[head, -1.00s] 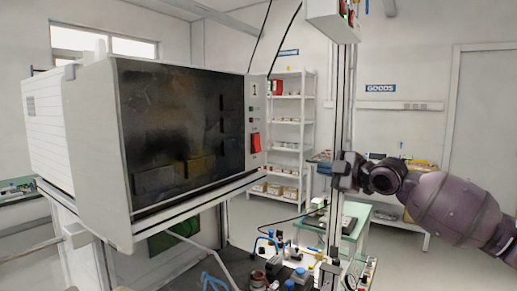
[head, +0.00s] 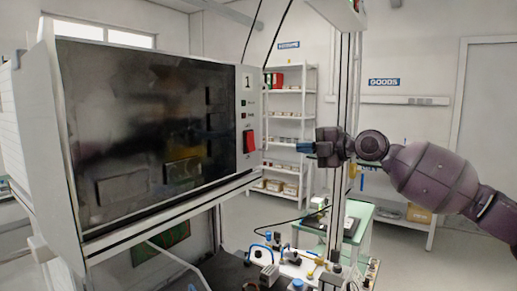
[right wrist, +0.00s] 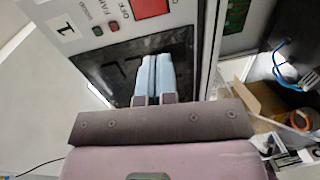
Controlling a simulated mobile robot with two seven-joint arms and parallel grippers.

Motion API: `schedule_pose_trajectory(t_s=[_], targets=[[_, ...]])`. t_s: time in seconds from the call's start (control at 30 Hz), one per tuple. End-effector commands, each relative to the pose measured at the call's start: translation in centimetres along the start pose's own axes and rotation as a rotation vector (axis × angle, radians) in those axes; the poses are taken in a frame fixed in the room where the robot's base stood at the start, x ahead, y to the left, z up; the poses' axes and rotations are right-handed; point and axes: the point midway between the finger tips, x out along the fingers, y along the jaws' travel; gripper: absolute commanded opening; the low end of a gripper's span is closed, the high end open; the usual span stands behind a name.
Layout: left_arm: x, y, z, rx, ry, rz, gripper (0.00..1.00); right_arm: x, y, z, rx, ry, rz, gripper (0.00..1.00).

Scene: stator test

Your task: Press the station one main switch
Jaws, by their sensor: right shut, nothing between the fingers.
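The station one cabinet has a large dark glossy screen (head: 140,130) with a narrow light panel (head: 247,90) along its right edge, marked "1". The red main switch (head: 249,141) sits on this panel below two small buttons (head: 243,109). My right gripper (head: 301,147) points left at about the switch's height, to the right of it and apart from it. Its blue fingers are shut and empty. In the right wrist view, the shut fingers (right wrist: 153,76) show in front of the dark screen, and the red switch (right wrist: 151,8) is cut by the top edge. My left gripper is not in view.
A vertical post (head: 340,200) with cables stands near my right gripper. A workbench with fittings and blue hoses (head: 285,262) is below. White shelves (head: 290,125) and a green table (head: 360,215) stand behind. Open air lies between gripper and panel.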

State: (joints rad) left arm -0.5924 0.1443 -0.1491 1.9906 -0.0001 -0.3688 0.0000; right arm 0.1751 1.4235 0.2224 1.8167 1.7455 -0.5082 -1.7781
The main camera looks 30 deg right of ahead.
Motion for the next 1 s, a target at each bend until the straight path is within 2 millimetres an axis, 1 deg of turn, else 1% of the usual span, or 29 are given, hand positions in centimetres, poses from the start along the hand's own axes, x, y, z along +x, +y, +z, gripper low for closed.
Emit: schedule_pose_trajectory(t_s=[0.37, 0.53, 1.0], targets=[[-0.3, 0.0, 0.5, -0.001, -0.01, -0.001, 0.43, 0.0, -0.1, 0.0, -0.014, -0.001, 0.0, 0.0], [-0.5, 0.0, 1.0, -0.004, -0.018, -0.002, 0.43, 0.5, 0.0, 0.0, -0.013, -0.001, 0.001, 0.0], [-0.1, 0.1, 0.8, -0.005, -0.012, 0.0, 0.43, 4.2, 0.0, 0.1, -0.012, -0.001, 0.002, 0.0]])
